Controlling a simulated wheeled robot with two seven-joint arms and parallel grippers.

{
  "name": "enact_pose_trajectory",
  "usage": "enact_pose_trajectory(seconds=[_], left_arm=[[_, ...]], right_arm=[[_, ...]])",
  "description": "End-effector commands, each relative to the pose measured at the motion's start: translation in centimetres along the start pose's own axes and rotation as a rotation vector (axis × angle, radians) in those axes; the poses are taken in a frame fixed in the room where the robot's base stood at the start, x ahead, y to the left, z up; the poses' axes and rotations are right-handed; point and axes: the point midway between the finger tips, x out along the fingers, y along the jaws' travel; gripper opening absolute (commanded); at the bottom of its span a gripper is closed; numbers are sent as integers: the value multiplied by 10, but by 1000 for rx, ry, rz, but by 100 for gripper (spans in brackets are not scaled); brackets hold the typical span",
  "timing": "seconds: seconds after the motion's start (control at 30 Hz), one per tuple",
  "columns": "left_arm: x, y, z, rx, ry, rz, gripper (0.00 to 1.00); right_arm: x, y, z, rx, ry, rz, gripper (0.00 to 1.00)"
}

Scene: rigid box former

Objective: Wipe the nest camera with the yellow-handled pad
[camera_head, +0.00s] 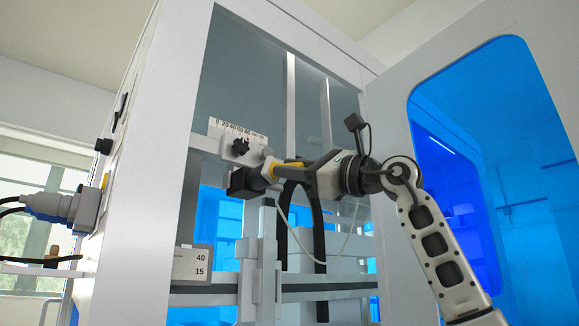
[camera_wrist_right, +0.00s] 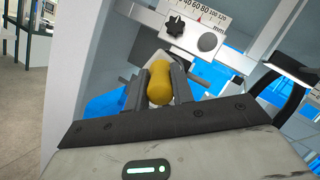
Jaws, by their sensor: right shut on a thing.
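The yellow handle (camera_head: 288,165) of the pad is between the fingers of my right gripper (camera_head: 272,172), which is shut on it. In the right wrist view the yellow handle (camera_wrist_right: 160,82) sits upright between the two dark fingers of the right gripper (camera_wrist_right: 161,84). The pad face is mostly hidden behind the handle. A dark block (camera_head: 243,182) lies just left of the fingertips under the scale bracket; it may be the nest camera, but I cannot tell for sure. Whether the pad touches it is unclear. My left gripper is not in view.
A white scale (camera_head: 237,130) with a black star knob (camera_head: 240,147) is just above the gripper. The white machine frame post (camera_head: 177,130) stands left, and an open door with a blue window (camera_head: 485,150) stands right. A crossbar (camera_head: 215,299) and a 40/15 label (camera_head: 192,263) are below.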

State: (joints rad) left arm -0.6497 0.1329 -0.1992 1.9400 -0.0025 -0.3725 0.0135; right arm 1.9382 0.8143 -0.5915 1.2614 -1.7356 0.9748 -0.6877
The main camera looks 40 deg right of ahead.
Motion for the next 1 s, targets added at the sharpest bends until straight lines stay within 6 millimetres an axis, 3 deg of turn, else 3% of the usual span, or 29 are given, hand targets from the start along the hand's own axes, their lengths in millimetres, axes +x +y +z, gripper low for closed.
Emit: enact_pose_trajectory(seconds=[0.23, 0.47, 1.0], left_arm=[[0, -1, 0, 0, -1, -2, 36], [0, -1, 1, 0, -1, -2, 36], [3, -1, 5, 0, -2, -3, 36]], right_arm=[[-10, -18, -10, 1, -1, -2, 1], [-12, -23, -14, -1, -1, -1, 1], [4, 7, 4, -2, -2, 0, 1]])
